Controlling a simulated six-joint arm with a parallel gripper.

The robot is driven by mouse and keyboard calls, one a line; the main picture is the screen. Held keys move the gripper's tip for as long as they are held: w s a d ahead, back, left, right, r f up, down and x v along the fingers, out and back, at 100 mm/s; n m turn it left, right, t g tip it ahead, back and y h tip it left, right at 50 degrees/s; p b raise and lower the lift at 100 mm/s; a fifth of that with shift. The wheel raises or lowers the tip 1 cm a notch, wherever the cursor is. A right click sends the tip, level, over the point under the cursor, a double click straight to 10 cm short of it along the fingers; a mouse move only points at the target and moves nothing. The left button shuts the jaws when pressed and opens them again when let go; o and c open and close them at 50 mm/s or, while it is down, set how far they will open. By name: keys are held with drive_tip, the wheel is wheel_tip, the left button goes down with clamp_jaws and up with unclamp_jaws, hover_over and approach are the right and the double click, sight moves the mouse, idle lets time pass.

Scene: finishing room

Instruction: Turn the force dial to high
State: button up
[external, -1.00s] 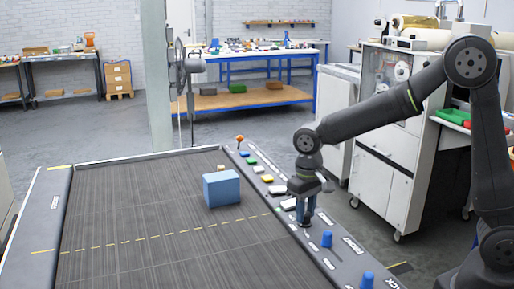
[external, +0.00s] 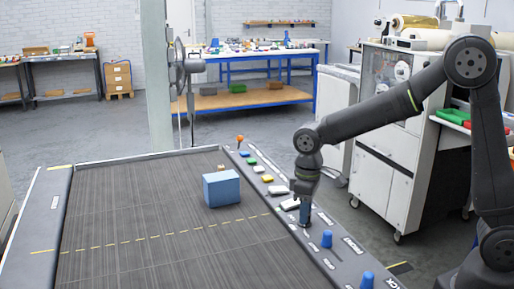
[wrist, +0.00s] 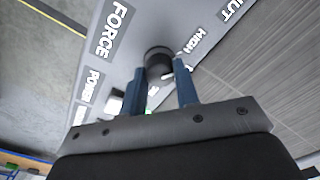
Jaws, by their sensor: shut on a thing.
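The force dial (wrist: 158,58) is a dark round knob on the grey panel in the wrist view. The word FORCE is printed to its left and HIGH to its upper right. My gripper (wrist: 161,72) has its two blue fingers on either side of the dial, shut on it. Which mark the dial points to cannot be made out.
Two blue knobs (external: 326,239) (external: 366,281) stand nearer on the same panel. Coloured buttons (external: 267,178) and an orange-topped lever (external: 240,139) are farther along it.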

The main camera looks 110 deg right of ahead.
drive_tip(key=o, duration=1)
drive_tip(key=shift+c, duration=0.2)
drive_tip(key=shift+r, duration=0.1)
wheel_tip(320, 180, up, 17)
drive_tip(key=shift+r, duration=0.15)
wheel_tip(320, 180, down, 18)
drive_tip(key=shift+r, duration=0.2)
idle(0.5)
